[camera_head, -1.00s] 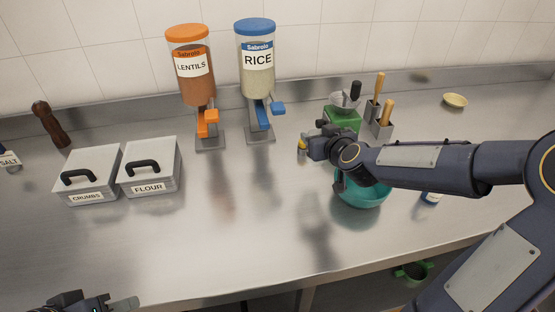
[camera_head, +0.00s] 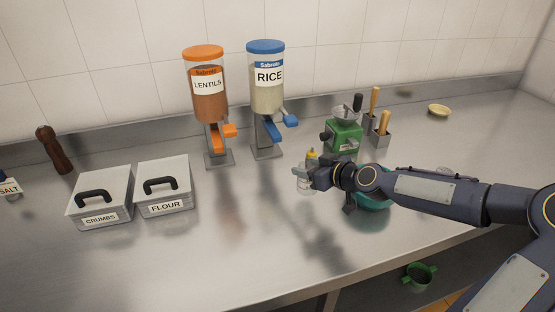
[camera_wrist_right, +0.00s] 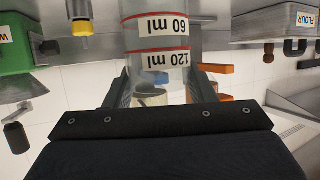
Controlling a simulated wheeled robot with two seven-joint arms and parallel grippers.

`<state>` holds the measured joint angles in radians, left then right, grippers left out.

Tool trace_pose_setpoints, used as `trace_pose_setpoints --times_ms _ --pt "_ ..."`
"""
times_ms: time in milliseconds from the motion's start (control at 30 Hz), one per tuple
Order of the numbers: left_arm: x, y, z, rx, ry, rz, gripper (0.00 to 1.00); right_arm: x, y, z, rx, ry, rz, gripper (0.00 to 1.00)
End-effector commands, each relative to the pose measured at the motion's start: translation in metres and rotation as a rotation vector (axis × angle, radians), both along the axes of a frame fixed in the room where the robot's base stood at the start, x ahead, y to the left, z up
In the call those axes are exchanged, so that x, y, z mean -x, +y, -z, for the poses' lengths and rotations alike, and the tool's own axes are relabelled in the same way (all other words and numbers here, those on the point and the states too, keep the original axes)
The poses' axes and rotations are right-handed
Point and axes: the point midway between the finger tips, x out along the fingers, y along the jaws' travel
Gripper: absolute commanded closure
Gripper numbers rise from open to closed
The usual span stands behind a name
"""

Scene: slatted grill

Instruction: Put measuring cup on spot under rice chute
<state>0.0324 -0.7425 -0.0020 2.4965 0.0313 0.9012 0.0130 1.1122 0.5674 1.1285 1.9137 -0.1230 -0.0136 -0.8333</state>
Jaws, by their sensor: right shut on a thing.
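The clear measuring cup (camera_wrist_right: 157,68) has red lines marked 60 ml and 120 ml and fills the middle of the right wrist view, between the fingers. In the head view the cup (camera_head: 305,184) is small and partly hidden by my right gripper (camera_head: 303,173), which is shut on it above the counter. The rice dispenser (camera_head: 267,100) has a blue lid and a blue chute (camera_head: 271,130) over a grey base plate (camera_head: 266,153). The cup is in front and to the right of that plate, apart from it. My left gripper is out of view.
The lentils dispenser (camera_head: 208,95) stands left of the rice. A green grinder (camera_head: 343,138) is behind my right gripper, and a teal bowl (camera_head: 372,202) is partly under my arm. Crumbs (camera_head: 101,197) and flour (camera_head: 163,184) boxes sit left. The counter before the dispensers is clear.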

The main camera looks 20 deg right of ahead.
Motion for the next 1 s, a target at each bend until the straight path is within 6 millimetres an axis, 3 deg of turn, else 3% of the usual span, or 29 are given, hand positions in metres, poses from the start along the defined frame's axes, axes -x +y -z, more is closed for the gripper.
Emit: trace_pose_setpoints --times_ms 500,667,1000 --pt "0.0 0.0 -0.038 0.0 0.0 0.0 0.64 -0.106 0.05 -0.004 -0.002 0.0 0.0 0.78" --pt "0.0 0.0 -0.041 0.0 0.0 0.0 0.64 -0.116 0.053 0.0 0.001 0.001 0.001 0.78" --pt "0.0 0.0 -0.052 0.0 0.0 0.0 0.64 -0.116 0.053 0.035 0.0 0.001 0.001 0.78"
